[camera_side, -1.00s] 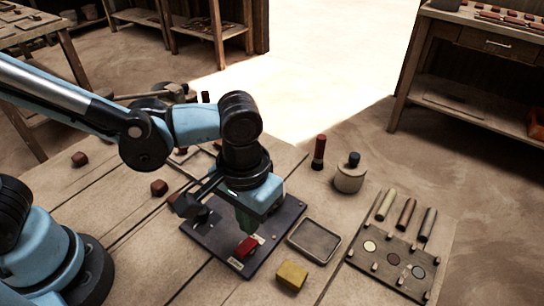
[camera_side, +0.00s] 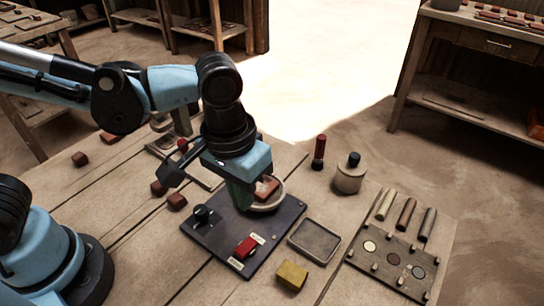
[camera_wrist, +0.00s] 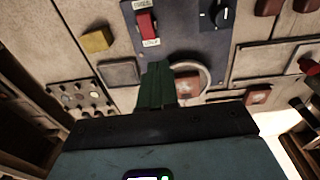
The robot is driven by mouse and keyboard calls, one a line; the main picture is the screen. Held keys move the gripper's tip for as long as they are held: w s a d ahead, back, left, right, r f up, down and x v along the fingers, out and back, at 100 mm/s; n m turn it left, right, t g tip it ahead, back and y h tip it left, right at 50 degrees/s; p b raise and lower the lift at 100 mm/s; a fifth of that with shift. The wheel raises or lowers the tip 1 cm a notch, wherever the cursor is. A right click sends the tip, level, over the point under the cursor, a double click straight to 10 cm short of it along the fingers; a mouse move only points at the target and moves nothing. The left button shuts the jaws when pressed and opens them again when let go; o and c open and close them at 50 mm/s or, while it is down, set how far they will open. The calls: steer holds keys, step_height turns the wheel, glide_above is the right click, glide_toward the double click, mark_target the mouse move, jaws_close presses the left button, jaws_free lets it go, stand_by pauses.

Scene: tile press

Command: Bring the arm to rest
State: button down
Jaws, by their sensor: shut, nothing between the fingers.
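My gripper (camera_side: 240,196) shows below the blue wrist block in the side view, with its green fingers together and nothing between them. The fingers (camera_wrist: 158,82) also show closed in the wrist view. They are above the back part of a dark control plate, beside a round pale dish (camera_side: 268,207) that holds a reddish tile (camera_side: 266,189). The plate (camera_side: 222,240) carries a red rocker switch (camera_side: 246,246) and a black knob (camera_side: 203,214). The switch (camera_wrist: 146,24) and knob (camera_wrist: 217,14) also show in the wrist view. The switch labels are too small to read surely.
A grey tray (camera_side: 315,241) and a yellow block (camera_side: 292,275) lie right of the plate. Small reddish blocks (camera_side: 177,201) lie left of the plate.

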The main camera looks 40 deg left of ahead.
steer(key=w+a+r+t, duration=0.1)
steer(key=a+t, duration=0.2)
steer(key=a, duration=0.6)
steer(key=w+a+r+t, duration=0.1)
steer(key=a+r+t, duration=0.1)
steer(key=a, duration=0.8)
steer(key=shift+w+r+t, duration=0.15)
steer(key=shift+w+t, duration=0.15)
steer(key=shift+t, duration=0.6)
